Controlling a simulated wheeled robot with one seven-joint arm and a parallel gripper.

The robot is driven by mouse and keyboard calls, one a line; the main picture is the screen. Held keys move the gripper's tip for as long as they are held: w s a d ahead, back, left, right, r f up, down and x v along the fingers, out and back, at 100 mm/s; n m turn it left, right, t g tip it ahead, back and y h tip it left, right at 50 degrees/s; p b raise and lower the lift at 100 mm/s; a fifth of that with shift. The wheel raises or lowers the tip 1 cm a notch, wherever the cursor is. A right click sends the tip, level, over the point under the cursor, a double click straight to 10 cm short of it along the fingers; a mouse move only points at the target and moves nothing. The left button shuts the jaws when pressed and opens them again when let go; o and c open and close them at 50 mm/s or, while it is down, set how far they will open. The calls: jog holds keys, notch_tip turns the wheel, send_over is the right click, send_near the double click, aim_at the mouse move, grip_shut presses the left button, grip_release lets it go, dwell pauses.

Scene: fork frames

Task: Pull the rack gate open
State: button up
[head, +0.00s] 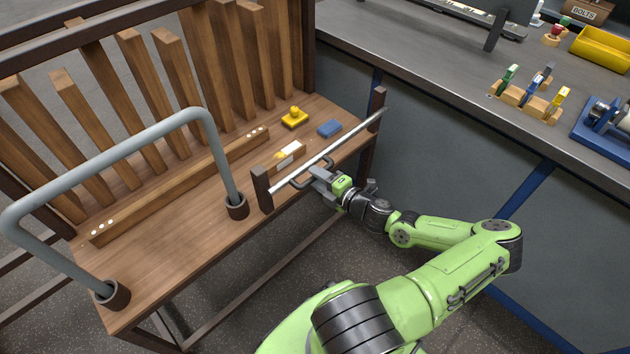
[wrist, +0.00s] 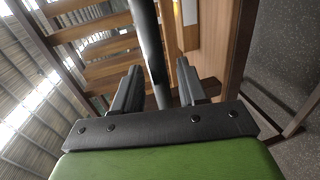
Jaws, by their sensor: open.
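The rack gate shows in the head view as a silver bar (head: 338,148) running between a near dark post (head: 262,188) and a far dark post (head: 378,97) at the rack's right front edge. A dark grey bow handle (head: 298,185) sits on its front side. My gripper (head: 316,180) is at this handle, reaching in from the right. In the wrist view, my gripper (wrist: 157,80) is open, with a dark round bar (wrist: 150,42) running between its two fingers. I cannot tell whether either finger touches it.
The wooden rack (head: 170,240) has upright slats, a large grey tube loop (head: 110,150) in front, and a yellow knobbed piece (head: 294,117) and blue block (head: 329,128) on its shelf. A workbench (head: 430,75) stands behind right. The floor in front is clear.

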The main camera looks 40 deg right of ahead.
jog(key=shift+x, duration=0.8)
jog(key=shift+c, duration=0.2)
grip_shut()
jog(key=shift+s, duration=0.1)
